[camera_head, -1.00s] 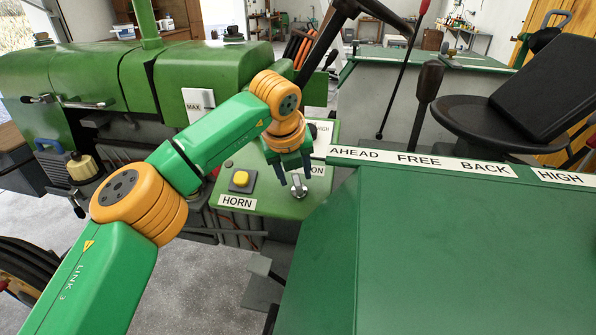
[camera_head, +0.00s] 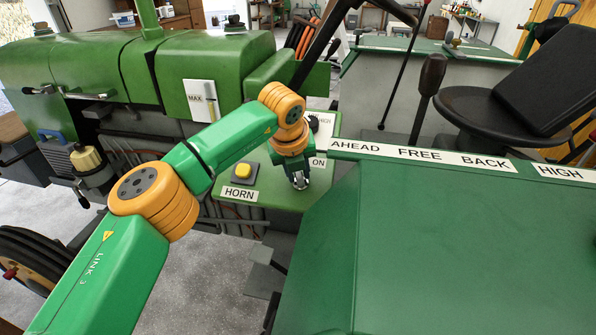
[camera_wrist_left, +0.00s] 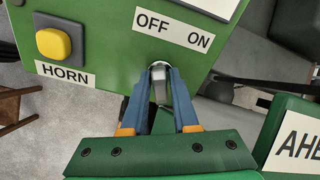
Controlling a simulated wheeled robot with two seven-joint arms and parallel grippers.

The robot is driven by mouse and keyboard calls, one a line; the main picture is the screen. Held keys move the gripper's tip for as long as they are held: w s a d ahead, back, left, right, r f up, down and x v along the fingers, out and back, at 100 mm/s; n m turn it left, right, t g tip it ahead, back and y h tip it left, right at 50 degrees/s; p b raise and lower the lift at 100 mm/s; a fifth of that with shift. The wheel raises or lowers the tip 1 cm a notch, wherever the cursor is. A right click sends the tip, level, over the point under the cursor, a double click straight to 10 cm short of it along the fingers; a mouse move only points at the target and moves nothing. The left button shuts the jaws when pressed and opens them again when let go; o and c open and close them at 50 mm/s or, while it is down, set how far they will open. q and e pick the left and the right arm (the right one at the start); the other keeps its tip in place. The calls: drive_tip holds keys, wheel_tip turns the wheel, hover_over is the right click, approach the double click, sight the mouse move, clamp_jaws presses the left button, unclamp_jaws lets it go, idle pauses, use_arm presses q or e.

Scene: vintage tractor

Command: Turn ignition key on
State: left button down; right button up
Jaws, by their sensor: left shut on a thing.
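The ignition key (camera_wrist_left: 160,82) is a small grey metal piece on the green control panel (camera_head: 270,195), just below the OFF/ON label (camera_wrist_left: 174,31) in the left wrist view. My left gripper (camera_wrist_left: 161,88) is shut on the key, with a blue finger on each side of it. In the head view my left gripper (camera_head: 300,182) points down at the panel, and the key is mostly hidden between its fingers. The OFF word is hidden there by my arm; ON shows to the right. My right gripper is not in view.
A yellow horn button (camera_head: 243,172) with a HORN label sits left of the key. A black knob (camera_head: 313,123) is behind my gripper. A green housing (camera_head: 430,240) with lever labels rises to the right. A black seat (camera_head: 500,115) stands beyond.

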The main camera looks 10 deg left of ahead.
use_arm(q)
drive_tip(key=m+p, duration=0.1)
drive_tip(key=m, duration=0.3)
drive_tip(key=shift+d+r, duration=0.1)
drive_tip(key=shift+r, duration=0.05)
drive_tip(key=m+p, duration=0.1)
drive_tip(key=m, duration=0.4)
drive_tip(key=shift+d, duration=0.2)
drive_tip(key=shift+m+y, duration=0.3)
drive_tip(key=c, duration=0.8)
unclamp_jaws()
